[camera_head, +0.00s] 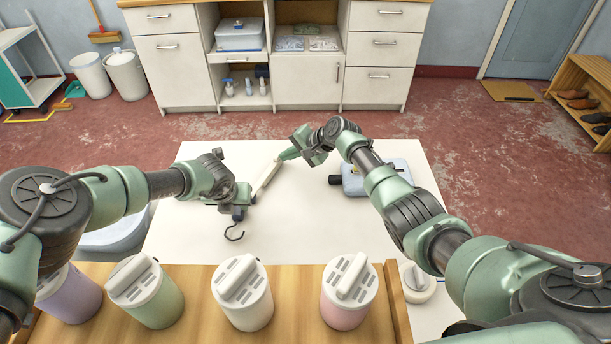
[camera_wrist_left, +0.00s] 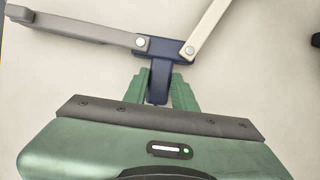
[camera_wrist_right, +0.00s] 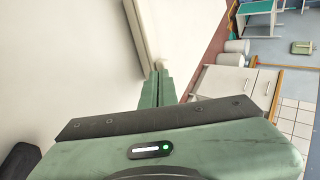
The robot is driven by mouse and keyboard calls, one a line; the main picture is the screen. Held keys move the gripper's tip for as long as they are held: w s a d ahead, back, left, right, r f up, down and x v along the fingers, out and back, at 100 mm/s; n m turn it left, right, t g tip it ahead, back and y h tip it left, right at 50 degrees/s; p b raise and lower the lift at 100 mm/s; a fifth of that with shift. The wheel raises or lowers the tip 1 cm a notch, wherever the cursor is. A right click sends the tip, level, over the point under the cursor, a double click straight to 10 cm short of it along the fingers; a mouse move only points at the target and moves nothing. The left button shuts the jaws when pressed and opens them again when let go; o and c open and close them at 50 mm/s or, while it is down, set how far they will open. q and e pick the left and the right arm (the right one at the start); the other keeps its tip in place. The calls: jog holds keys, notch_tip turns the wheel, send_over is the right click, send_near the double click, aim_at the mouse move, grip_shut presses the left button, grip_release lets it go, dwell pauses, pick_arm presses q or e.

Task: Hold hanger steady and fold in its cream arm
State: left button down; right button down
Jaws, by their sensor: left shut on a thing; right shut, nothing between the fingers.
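The folding hanger has a navy hub (camera_wrist_left: 156,68), a grey arm (camera_wrist_left: 85,28) and a cream arm (camera_wrist_left: 208,25). Both arms slope up and outward from the hub in the left wrist view. My left gripper (camera_head: 238,206) is shut on the hub, and the dark hook (camera_head: 235,233) sticks out toward the front. In the head view the cream arm (camera_head: 266,178) slants back and right. My right gripper (camera_head: 285,154) is shut and empty at its far end. The right wrist view shows its fingertips (camera_wrist_right: 157,80) close beside the cream arm (camera_wrist_right: 137,32); contact is unclear.
A pale blue device (camera_head: 375,180) with a dark handle sits on the white table (camera_head: 300,235), right of the hanger. Several lidded canisters stand on the wooden board (camera_head: 200,330) in front. A round white item (camera_head: 419,283) lies at front right.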

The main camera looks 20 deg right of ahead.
aim_at(278, 153)
jog(key=shift+w+a, duration=0.45)
jog(key=shift+w, duration=0.35)
jog(key=shift+w+a, duration=0.45)
jog(key=shift+w, duration=0.35)
jog(key=shift+w+a, duration=0.3)
jog(key=shift+a, duration=0.35)
jog(key=shift+f, duration=0.1)
jog(key=shift+d, duration=0.1)
